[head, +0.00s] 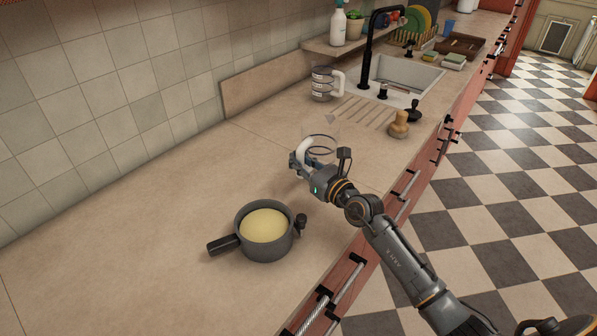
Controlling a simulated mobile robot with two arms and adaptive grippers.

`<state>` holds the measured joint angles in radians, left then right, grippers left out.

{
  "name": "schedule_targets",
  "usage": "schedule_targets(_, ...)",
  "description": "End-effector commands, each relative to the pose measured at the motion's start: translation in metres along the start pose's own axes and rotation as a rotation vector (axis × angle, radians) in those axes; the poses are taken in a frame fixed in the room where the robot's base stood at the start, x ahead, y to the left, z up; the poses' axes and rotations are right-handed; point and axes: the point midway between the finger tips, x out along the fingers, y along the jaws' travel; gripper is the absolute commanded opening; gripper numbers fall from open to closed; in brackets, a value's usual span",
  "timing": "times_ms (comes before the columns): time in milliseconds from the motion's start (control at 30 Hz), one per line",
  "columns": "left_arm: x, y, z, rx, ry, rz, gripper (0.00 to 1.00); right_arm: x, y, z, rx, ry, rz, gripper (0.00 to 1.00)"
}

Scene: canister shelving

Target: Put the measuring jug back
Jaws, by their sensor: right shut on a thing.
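A clear jug (322,141) with a pale handle is at my right gripper (303,164), over the middle of the counter. The right gripper is shut on this clear jug, seemingly by the handle; the exact contact is small and partly hidden. I cannot tell whether its base touches the counter. Another jug (322,84), with dark bands or markings and a white handle, stands upright farther back near the wall. My left gripper is not in view.
A dark pot (264,247) with pale yellow contents stands in front. A wooden pestle-like item (399,124) and a dark stopper (413,111) stand near the sink (403,78). A black tap (369,52) rises behind it. The left counter (130,240) is clear.

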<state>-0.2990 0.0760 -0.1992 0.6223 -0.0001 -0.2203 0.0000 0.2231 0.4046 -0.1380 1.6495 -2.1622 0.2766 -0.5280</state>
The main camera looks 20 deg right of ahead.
Motion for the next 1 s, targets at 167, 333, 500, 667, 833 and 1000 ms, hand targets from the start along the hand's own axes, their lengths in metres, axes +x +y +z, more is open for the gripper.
schedule_targets(167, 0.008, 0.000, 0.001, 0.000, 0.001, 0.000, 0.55, 0.001, -0.002, -0.027, -0.005, 0.001, 0.000, 0.00)
schedule_targets(333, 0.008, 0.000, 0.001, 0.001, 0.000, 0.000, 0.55, 0.001, -0.001, -0.031, -0.003, -0.002, -0.001, 0.00)
schedule_targets(500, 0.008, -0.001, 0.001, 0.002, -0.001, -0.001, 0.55, 0.001, -0.001, -0.031, -0.002, -0.001, 0.000, 0.00)
schedule_targets(667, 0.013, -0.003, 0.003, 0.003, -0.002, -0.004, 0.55, 0.001, -0.001, -0.037, 0.000, -0.001, 0.000, 0.00)
schedule_targets(833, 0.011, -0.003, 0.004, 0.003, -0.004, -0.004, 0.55, 0.000, -0.001, -0.036, 0.000, 0.001, 0.000, 0.41)
schedule_targets(1000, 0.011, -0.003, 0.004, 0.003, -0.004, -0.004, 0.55, 0.000, -0.001, -0.035, 0.000, 0.001, 0.000, 0.41)
